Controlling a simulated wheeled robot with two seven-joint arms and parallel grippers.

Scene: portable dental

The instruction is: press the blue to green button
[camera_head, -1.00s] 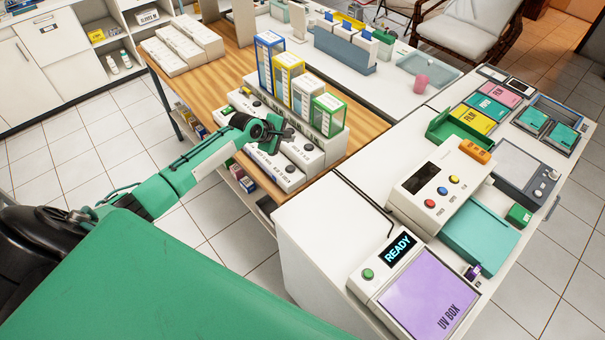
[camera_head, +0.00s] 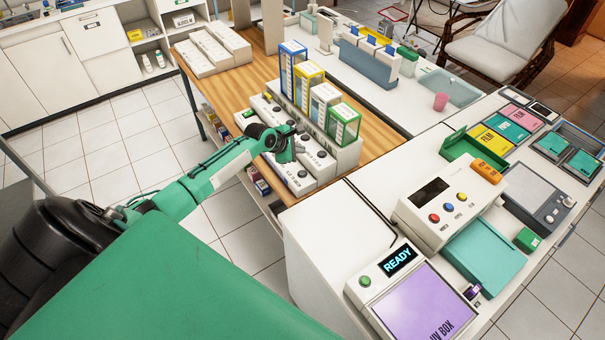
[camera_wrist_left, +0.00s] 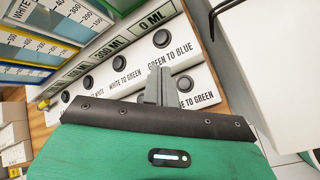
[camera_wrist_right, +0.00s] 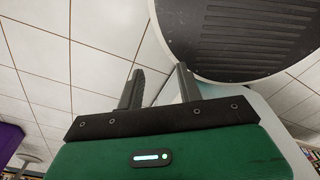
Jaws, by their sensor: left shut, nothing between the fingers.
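My left gripper (camera_head: 289,148) is shut and empty, above the white button boxes on the wooden table. In the left wrist view its fingers (camera_wrist_left: 157,86) point at the boxes. Beside the fingertips is a dark round button (camera_wrist_left: 184,84). Its label (camera_wrist_left: 198,100) reads "E TO GREEN", with the start hidden behind the fingers. Another button (camera_wrist_left: 161,39) lies just beyond, near the label "GREEN TO BLUE" (camera_wrist_left: 171,55). I cannot tell whether the fingers touch any button. My right gripper (camera_wrist_right: 157,86) is open and empty, seen only in the right wrist view.
Tall clear containers with blue (camera_head: 293,66), yellow (camera_head: 309,84), white (camera_head: 324,103) and green (camera_head: 343,123) frames stand behind the button boxes. A white cabinet bears a UV box (camera_head: 420,303) and a panel with coloured buttons (camera_head: 432,205) to the right.

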